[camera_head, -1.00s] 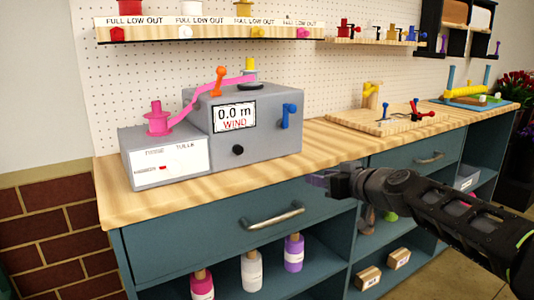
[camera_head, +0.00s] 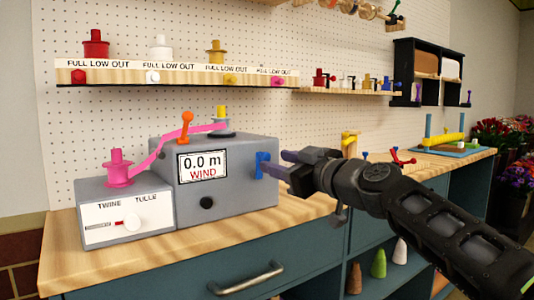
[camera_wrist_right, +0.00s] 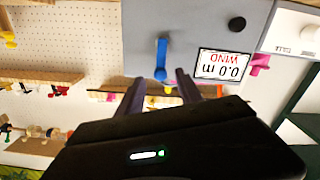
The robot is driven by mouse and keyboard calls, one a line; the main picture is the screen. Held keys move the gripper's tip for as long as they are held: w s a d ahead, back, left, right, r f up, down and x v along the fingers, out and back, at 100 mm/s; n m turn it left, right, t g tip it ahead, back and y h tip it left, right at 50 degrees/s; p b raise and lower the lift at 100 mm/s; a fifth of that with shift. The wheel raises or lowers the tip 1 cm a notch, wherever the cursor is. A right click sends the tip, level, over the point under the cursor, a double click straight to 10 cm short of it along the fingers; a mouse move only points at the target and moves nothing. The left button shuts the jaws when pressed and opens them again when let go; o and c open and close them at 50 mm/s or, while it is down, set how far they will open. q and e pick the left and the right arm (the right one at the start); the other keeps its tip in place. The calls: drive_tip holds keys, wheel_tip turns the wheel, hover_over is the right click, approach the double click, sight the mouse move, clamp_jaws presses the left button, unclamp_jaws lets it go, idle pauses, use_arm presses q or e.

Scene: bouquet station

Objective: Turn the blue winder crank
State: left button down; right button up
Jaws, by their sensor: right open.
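The blue winder crank (camera_head: 262,164) sticks out from the right part of the grey winder box (camera_head: 228,198). The display (camera_head: 202,166) on the box reads 0.0 m WIND. My right gripper (camera_head: 286,166) is open, just right of the crank in the head view and apart from it as far as I can tell. In the right wrist view the blue crank (camera_wrist_right: 161,60) shows just beyond the two fingers (camera_wrist_right: 160,95), with nothing between them. A pink ribbon (camera_head: 165,145) runs from the pink spool (camera_head: 118,168) to the top of the box. My left gripper is not in view.
A TWINE/TULLE selector box (camera_head: 127,214) stands left of the winder. A shelf (camera_head: 180,74) with spools hangs above it on the pegboard. The wooden counter (camera_head: 300,222) is bare in front of the winder. A drawer handle (camera_head: 247,279) juts out below.

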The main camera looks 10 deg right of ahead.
sight(269, 159)
drive_tip(key=p+x, duration=0.1)
drive_tip(key=x, duration=0.1)
drive_tip(key=p+x, duration=0.1)
drive_tip(key=x, duration=0.1)
drive_tip(key=shift+r+p, duration=0.25)
drive_tip(key=shift+p, duration=0.1)
drive_tip(key=shift+w+a+f, duration=0.15)
drive_tip(key=shift+w+f, duration=0.05)
drive_tip(key=shift+w, duration=0.15)
clamp_jaws()
